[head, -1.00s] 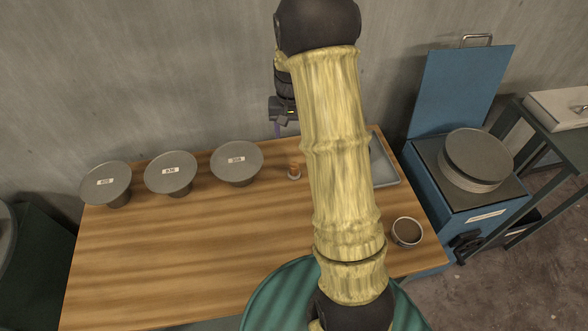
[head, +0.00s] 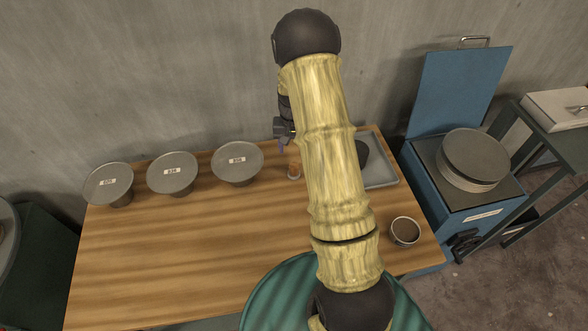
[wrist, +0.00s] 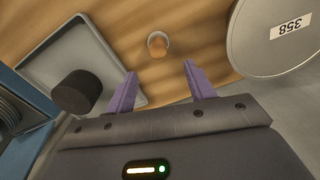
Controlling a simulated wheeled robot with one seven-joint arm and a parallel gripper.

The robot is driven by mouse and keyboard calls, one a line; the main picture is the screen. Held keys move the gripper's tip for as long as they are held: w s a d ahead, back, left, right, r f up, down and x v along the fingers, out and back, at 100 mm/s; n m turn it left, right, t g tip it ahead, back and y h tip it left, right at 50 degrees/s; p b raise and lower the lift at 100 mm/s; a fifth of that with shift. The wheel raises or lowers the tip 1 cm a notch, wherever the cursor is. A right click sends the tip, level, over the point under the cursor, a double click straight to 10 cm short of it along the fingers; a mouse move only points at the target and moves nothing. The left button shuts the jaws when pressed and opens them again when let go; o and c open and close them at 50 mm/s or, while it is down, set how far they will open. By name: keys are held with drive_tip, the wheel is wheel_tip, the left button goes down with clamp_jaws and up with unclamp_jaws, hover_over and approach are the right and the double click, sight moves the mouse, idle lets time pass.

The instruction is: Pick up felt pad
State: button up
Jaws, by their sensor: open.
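A small upright piece with an orange-brown top and a pale round base (head: 294,172), which looks like the felt pad, stands on the wooden table. In the wrist view it (wrist: 158,44) lies just beyond the fingertips, roughly centred between them. My gripper (wrist: 160,70) is open, with two purple fingers apart and nothing between them. In the head view my gripper (head: 283,147) is partly hidden behind my arm, just above and left of the piece. A dark cylinder (wrist: 77,93) sits in the grey tray; I cannot tell its material.
The grey tray (head: 386,172) is at the table's back right. Several round-topped stands line the back left, the nearest labelled 358 (head: 238,163). A small bowl (head: 405,232) is at the right edge. A blue machine (head: 465,200) stands right of the table (head: 190,250), whose front is clear.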

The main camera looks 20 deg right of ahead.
sight(294, 165)
wheel_tip(294, 165, down, 5)
drive_tip(key=shift+r+p, duration=0.1)
drive_tip(key=shift+p, duration=0.35)
drive_tip(key=shift+s+d+f+p, duration=0.15)
drive_tip(key=shift+f+p, duration=0.95)
drive_tip(key=shift+f, duration=1.5)
drive_tip(key=c, duration=1)
drive_tip(key=shift+r, duration=0.1)
drive_tip(key=shift+c, duration=0.2)
